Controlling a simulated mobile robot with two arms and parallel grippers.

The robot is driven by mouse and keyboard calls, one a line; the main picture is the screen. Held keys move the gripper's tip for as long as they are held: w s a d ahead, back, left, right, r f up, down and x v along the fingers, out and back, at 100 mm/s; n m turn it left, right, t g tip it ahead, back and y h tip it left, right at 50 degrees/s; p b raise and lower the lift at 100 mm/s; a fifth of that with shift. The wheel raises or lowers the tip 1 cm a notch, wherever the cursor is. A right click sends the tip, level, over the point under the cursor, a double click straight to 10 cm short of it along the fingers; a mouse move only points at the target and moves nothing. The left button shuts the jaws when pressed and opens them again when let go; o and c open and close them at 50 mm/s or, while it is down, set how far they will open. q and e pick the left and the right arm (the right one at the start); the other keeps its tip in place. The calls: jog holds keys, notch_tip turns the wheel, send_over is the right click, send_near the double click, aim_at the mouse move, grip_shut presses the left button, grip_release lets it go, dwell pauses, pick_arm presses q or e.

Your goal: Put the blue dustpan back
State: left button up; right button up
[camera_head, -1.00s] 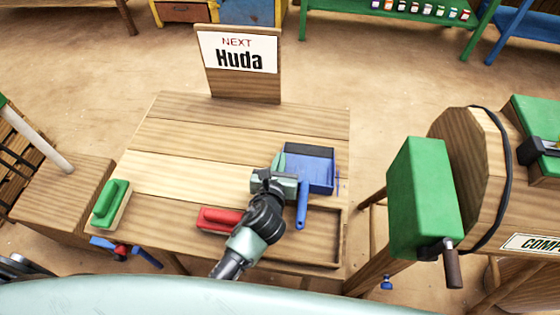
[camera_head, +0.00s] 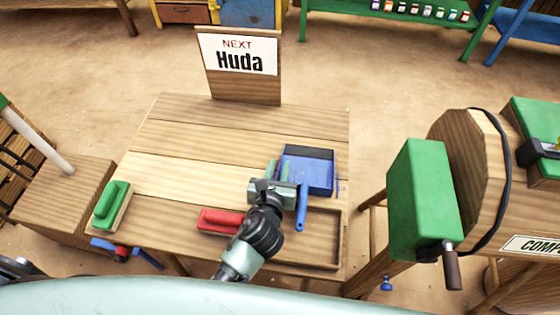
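The blue dustpan (camera_head: 318,174) lies on the wooden table, on its right side, with its handle (camera_head: 302,208) pointing toward me. Thin blue marks show on the wood just right of the pan. My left gripper (camera_head: 280,180) is right beside the dustpan, at the left of the pan and the top of the handle. Its fingers overlap the dustpan's left edge in the picture, so I cannot tell whether they touch it or how far apart they are. My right gripper is not in view.
A red-handled brush or block (camera_head: 219,221) lies left of my arm. A green one (camera_head: 112,203) lies at the table's left edge. A shallow wooden recess (camera_head: 325,262) is at the front right. A "Huda" sign (camera_head: 238,55) stands behind. The table's middle is clear.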

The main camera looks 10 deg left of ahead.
pick_arm(q)
jog(key=v, duration=0.9)
jog(key=shift+s, duration=0.1)
